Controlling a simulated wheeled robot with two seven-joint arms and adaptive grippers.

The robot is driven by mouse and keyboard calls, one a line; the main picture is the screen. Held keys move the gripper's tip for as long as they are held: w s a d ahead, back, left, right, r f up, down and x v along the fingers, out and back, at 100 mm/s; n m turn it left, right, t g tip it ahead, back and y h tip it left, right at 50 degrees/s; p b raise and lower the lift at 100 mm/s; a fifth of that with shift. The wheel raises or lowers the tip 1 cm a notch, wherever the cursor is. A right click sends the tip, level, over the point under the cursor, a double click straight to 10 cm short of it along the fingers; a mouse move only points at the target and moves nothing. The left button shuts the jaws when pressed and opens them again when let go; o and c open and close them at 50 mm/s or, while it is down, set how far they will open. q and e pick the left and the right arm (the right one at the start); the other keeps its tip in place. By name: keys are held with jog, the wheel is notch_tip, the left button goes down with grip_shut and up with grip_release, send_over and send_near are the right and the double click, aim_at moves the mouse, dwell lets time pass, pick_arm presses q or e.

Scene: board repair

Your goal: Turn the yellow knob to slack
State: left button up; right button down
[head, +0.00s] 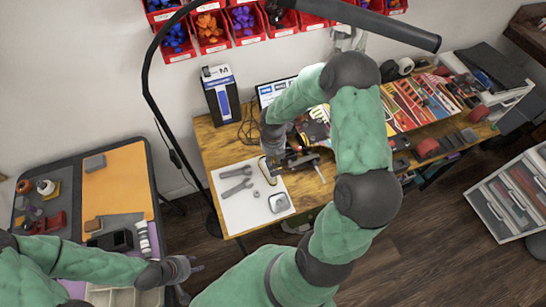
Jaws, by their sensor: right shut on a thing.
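My right arm reaches over the wooden table, and its gripper (285,158) points down at a dark device (301,161) behind the white mat. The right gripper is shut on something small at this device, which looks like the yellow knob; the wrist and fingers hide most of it. Only a small yellowish patch shows there, and I cannot tell how far the knob is turned. My left gripper (186,268) is low at the left, beside the tray table and away from the device; its fingers are too small to tell open from shut.
The white mat (232,213) holds two grey tools (236,180), a ring and a small square part (279,202). A blue and white box (220,95) and a laptop (272,92) stand behind. Coloured tools crowd the table's right side. A black lamp arm spans overhead.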

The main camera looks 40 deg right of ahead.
aim_at(273, 159)
jog(key=shift+m, duration=2)
jog(key=c, duration=1)
grip_release()
jog(key=shift+r, duration=0.1)
notch_tip(273, 159, up, 12)
jog(key=shift+f, duration=0.1)
